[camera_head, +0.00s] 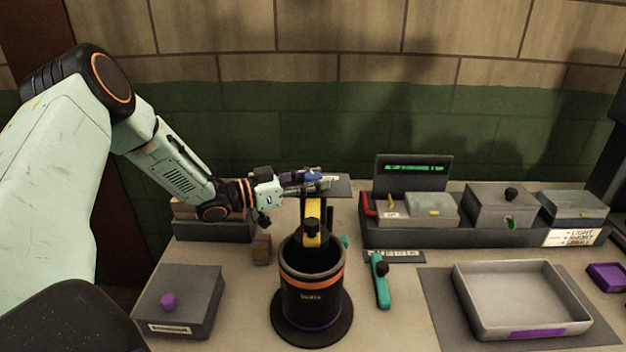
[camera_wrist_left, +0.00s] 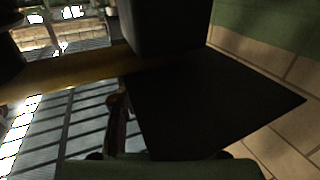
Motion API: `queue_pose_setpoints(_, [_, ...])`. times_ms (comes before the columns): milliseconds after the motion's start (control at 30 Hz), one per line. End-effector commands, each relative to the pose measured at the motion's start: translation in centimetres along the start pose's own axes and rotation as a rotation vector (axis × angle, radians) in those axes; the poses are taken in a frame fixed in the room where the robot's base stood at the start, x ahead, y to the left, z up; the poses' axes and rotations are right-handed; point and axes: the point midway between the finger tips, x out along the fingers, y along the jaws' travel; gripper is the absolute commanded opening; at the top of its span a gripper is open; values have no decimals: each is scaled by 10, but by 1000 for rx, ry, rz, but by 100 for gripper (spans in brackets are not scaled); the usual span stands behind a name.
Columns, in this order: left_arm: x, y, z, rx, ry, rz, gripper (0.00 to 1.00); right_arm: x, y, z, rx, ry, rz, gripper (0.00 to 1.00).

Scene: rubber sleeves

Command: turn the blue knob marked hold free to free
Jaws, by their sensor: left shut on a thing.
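The blue knob (camera_head: 313,174) shows as a small blue patch at the fingertips of my left gripper (camera_head: 306,184), behind the black canister. My left gripper comes in from the left and is shut on the knob, partly covering it. A grey plate (camera_head: 340,189) with a pale label shows just right of the fingers. The label's words and the knob's pointing direction are too small to read. The left wrist view is dark, filled by close black shapes, and the knob cannot be made out there. My right gripper is not in view.
A black canister (camera_head: 311,299) with an orange band stands in front of the gripper. A teal-handled tool (camera_head: 381,285) lies right of it. A tray (camera_head: 474,291) and a rack (camera_head: 485,238) stand right.

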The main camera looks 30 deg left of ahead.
Motion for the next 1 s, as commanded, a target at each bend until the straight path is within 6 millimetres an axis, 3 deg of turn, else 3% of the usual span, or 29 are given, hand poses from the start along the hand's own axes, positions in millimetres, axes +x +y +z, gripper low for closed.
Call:
queue_pose_setpoints(267, [1, 0, -1, 1, 3, 27, 5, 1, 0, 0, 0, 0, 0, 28])
queue_pose_setpoints(533, [1, -1, 1, 4, -1, 177, 5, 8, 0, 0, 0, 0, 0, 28])
queue_pose_setpoints(1000, [1, -1, 4, 4, -1, 509, 5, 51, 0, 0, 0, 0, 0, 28])
